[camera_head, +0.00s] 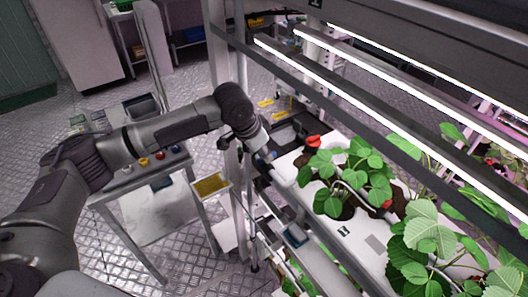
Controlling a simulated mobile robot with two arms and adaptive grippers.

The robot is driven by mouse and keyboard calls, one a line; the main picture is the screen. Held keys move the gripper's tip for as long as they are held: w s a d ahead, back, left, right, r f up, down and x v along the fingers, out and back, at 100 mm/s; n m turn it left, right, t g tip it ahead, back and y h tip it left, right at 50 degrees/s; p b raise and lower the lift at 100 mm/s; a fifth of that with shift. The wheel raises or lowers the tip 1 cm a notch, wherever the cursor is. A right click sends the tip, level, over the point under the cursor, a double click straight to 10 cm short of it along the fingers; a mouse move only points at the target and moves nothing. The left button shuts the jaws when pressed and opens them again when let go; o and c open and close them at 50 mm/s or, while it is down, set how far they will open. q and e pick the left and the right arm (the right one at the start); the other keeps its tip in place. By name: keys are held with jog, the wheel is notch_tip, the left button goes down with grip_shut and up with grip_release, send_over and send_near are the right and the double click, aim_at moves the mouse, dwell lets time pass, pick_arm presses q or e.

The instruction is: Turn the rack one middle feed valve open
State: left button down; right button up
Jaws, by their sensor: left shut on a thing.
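My left gripper (263,157) is at the end of the rack's middle white gutter (375,243), beside the upright post. Its fingers are small in view and closed on the middle feed valve at the gutter's end. The valve is mostly hidden by the fingers, so how far it is turned cannot be told. A red knob-like part (313,141) stands farther along, near the gutter's far edge, apart from the gripper. My right gripper is not in view.
Strawberry plants (423,230) fill the gutter to the right, under bright light bars (350,87). A rack post (222,60) stands close to my left wrist. A metal cart (125,181) with coloured knobs is below my left arm.

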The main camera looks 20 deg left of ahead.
pick_arm(q)
jog(key=shift+s+r+n+p, duration=0.15)
jog(key=shift+n+p, duration=0.25)
jog(key=shift+p, duration=0.25)
jog(key=n+p, duration=0.1)
jog(key=n+y+p, duration=0.1)
jog(key=n+p, duration=0.1)
jog(key=p, duration=0.1)
jog(key=shift+d+t, duration=0.25)
jog(key=shift+t, duration=0.05)
jog(key=shift+n+y+p, duration=0.4)
jog(key=shift+n+y, duration=0.1)
jog(key=shift+n, duration=0.5)
jog(key=n, duration=0.1)
jog(key=n+y, duration=0.1)
jog(key=shift+d+f+n, duration=0.15)
jog(key=shift+f+n, duration=0.05)
jog(key=shift+n, duration=0.2)
jog(key=n+y, duration=0.1)
jog(key=n, duration=0.2)
jog(key=shift+d+n, duration=0.15)
jog(key=shift+n, duration=0.25)
jog(key=n, duration=0.1)
jog(key=n+g+y, duration=0.1)
jog(key=n, duration=0.1)
jog(key=n+y, duration=0.1)
jog(key=n, duration=0.1)
jog(key=shift+w, duration=0.25)
